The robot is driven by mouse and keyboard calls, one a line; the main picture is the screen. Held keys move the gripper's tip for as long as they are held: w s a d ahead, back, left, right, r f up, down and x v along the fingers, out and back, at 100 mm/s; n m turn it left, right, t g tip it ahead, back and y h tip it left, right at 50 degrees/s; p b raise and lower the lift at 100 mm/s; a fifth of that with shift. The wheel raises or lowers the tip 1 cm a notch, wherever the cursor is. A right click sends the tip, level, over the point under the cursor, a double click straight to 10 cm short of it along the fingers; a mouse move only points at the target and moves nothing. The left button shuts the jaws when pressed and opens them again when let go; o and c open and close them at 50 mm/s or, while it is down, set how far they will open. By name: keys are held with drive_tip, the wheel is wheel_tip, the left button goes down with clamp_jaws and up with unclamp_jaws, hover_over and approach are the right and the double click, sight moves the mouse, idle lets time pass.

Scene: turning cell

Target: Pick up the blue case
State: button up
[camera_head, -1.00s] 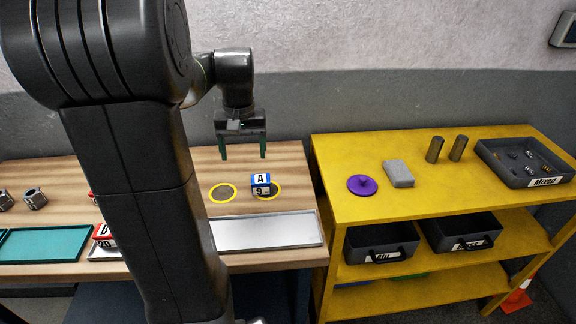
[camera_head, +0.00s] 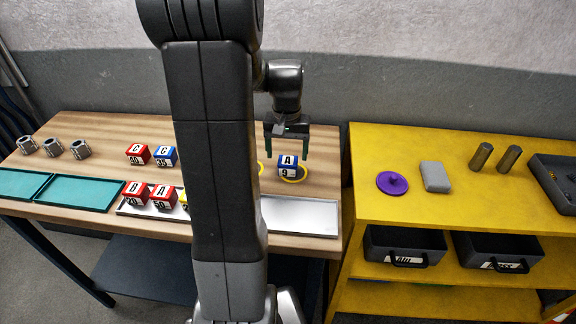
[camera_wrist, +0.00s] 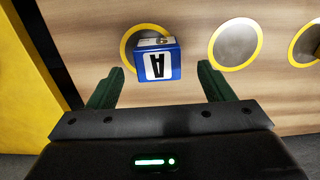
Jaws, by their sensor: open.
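A blue case (camera_head: 288,166) with a white label reading A and 9 sits on the wooden table, at a yellow-ringed spot. It also shows in the wrist view (camera_wrist: 157,64), between and just beyond my two fingertips. My gripper (camera_head: 287,148) is open and empty, pointing down above this case, with one finger to each side. Whether the fingers touch it cannot be told. A second blue case (camera_head: 165,156), labelled C and 35, stands farther left beside a red case (camera_head: 138,154).
More red cases (camera_head: 163,197) stand in a metal tray on the front left. An empty silver tray (camera_head: 300,216) lies in front of the A case. A yellow shelf (camera_head: 450,205) stands close on the right, holding a purple lidded disc (camera_head: 392,183) and a grey block (camera_head: 435,177).

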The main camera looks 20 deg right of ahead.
sight(288, 160)
wheel_tip(288, 160, down, 5)
drive_tip(key=shift+d+r, duration=0.1)
drive_tip(key=shift+r, duration=0.05)
